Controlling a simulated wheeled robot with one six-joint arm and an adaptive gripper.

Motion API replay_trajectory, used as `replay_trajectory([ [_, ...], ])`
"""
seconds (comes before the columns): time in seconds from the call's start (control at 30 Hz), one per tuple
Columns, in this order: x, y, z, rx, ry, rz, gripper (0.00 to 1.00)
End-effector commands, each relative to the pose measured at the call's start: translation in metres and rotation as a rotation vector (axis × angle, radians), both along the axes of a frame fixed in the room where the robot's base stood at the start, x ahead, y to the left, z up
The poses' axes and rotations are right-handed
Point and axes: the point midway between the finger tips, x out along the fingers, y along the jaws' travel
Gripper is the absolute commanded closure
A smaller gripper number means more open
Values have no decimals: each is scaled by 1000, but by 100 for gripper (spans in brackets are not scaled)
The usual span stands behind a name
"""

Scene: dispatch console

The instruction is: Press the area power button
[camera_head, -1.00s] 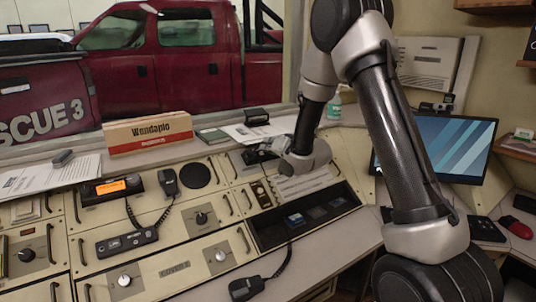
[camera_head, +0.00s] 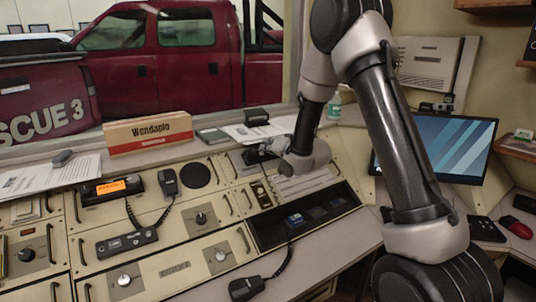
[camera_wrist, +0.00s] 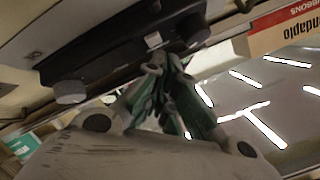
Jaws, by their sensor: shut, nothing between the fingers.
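My gripper (camera_head: 270,146) is over the back right part of the cream console (camera_head: 146,267), beside a dark panel set into it. In the wrist view my gripper (camera_wrist: 168,70) is shut and empty, with its green-grey fingers together. Its tips are close to a dark unit (camera_wrist: 105,48) that has a small white label and a rounded grey knob (camera_wrist: 70,92). Whether the tips touch the unit cannot be told. I cannot make out which control is the area power button; the gripper and wrist hide part of that panel.
A handset on a coiled cord (camera_head: 246,288) lies at the console's front edge. A radio with an orange display (camera_head: 111,187) and a Wendaplo box (camera_head: 148,134) are to the left. A monitor (camera_head: 437,146) stands right, behind my arm. A bottle (camera_head: 334,106) stands behind the gripper.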

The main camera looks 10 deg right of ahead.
Motion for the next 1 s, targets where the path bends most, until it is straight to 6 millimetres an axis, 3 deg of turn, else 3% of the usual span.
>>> replay_trajectory([
  [1.0, 5, 2, -8, 0, 0, 0, 100],
])
